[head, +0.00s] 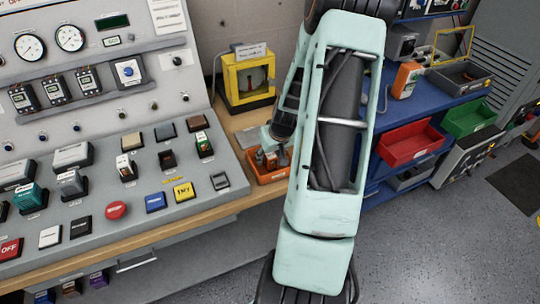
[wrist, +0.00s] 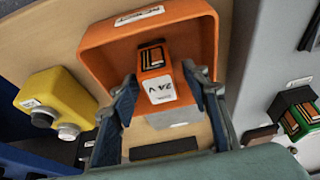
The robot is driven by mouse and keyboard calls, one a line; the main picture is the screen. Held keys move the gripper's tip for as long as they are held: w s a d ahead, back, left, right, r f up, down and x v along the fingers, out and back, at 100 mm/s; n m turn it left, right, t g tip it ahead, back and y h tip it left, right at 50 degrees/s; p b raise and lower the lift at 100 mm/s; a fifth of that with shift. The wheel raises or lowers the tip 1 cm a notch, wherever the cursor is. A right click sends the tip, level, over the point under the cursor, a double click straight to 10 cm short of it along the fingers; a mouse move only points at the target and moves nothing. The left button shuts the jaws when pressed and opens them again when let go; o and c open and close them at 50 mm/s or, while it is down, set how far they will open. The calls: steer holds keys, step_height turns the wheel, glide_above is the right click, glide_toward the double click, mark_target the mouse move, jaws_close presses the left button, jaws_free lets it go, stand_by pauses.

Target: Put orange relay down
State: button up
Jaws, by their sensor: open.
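The orange relay (wrist: 167,65), with a white "24 V" label, is in the orange tray (wrist: 108,48) in the wrist view. My gripper (wrist: 161,80) is open, with one finger on each side of the relay. I cannot tell whether either finger touches it. In the head view the orange tray (head: 270,178) is on the wooden bench just right of the control console, with my gripper (head: 272,146) over it. My arm hides part of the tray there, and the relay is too small to make out clearly.
The sloped control console (head: 130,175) stands close on the left, with a green relay (head: 204,146) in it. A yellow-framed device (head: 247,82) stands behind the tray. On the right, a blue bench (head: 440,100) holds red (head: 410,145) and green (head: 468,118) bins.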

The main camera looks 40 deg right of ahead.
steer(key=shift+r, duration=0.45)
steer(key=v, duration=1.1)
steer(key=shift+s, duration=0.25)
steer(key=shift+a+r, duration=0.1)
steer(key=shift+r, duration=0.05)
